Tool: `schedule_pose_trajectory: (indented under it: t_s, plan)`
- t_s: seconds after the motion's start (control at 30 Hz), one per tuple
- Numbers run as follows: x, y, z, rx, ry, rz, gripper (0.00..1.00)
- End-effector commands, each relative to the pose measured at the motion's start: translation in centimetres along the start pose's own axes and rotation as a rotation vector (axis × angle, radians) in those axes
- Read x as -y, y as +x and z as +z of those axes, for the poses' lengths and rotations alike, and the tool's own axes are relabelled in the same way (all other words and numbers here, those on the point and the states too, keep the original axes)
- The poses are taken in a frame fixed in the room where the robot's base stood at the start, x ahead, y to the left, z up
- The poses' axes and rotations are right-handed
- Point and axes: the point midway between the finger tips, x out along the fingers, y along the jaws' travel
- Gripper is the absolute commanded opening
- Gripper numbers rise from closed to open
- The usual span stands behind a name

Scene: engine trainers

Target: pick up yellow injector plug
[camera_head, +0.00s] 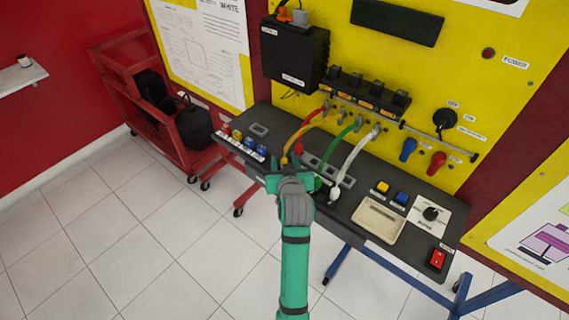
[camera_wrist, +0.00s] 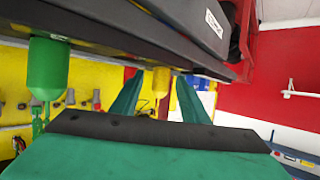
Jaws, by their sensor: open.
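The yellow injector plug shows in the wrist view (camera_wrist: 160,84), between the two fingers of my gripper (camera_wrist: 157,92) and beyond them. A gap is visible on each side of the plug, and no contact shows. In the head view its yellow cable (camera_head: 305,126) arches from the upper panel down to the bench. The plug's lower end there is mostly hidden by my gripper (camera_head: 287,172), which is open at the bench's front edge.
A green plug (camera_wrist: 48,72) hangs left of my gripper in the wrist view. Red, green and white cables (camera_head: 357,150) run close beside the yellow one.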

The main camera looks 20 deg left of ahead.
Motion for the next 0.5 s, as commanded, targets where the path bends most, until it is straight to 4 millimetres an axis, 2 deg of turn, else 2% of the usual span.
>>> schedule_pose_trajectory:
  t_s: [0.27, 0.43, 0.5]
  plan:
    - [0.02, 0.33, -0.03, -0.001, 0.000, 0.000, 0.41]
    - [0.02, 0.32, -0.03, -0.001, 0.000, 0.000, 0.03]
    - [0.02, 0.32, -0.02, -0.001, 0.000, 0.000, 0.00]
